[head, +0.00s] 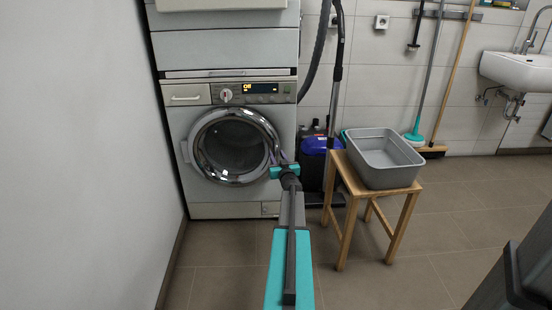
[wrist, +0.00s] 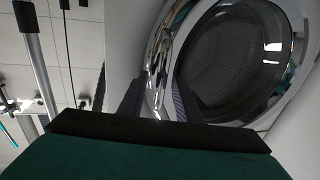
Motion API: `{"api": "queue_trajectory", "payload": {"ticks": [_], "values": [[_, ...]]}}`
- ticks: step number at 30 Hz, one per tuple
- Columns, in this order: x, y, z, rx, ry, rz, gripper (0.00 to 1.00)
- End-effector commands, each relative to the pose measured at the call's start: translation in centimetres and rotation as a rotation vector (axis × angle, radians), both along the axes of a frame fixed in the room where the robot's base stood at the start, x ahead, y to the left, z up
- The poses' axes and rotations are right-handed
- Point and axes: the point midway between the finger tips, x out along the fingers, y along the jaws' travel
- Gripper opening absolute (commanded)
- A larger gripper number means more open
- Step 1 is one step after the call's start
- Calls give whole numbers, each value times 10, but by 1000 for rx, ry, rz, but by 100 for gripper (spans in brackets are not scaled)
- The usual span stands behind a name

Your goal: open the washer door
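The washer (head: 178,122) stands against the back wall in the head view, its display lit. Its round door (head: 233,147) has a wide chrome ring and dark glass, and looks closed. My gripper (head: 279,158) is at the right edge of the ring. In the wrist view, the door's dark glass (wrist: 235,65) fills the upper right. The two fingers of my gripper (wrist: 157,92) are apart, with part of the chrome rim (wrist: 157,62) showing between and beyond them. I cannot tell whether they touch the rim.
A wooden stool (head: 343,170) with a grey basin (head: 378,170) on it stands right of my arm. A vacuum cleaner (head: 318,147) is between washer and stool. A white wall (head: 80,150) runs close on the left. The floor (head: 225,255) before the washer is clear.

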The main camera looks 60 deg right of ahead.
Motion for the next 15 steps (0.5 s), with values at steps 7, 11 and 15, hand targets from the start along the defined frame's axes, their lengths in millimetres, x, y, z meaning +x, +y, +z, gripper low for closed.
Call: {"api": "queue_trajectory", "payload": {"ticks": [7,11,15], "values": [[5,-4,0,-1,1,0,31],[5,-4,1,-1,1,0,31],[5,-4,1,-1,1,0,23]]}}
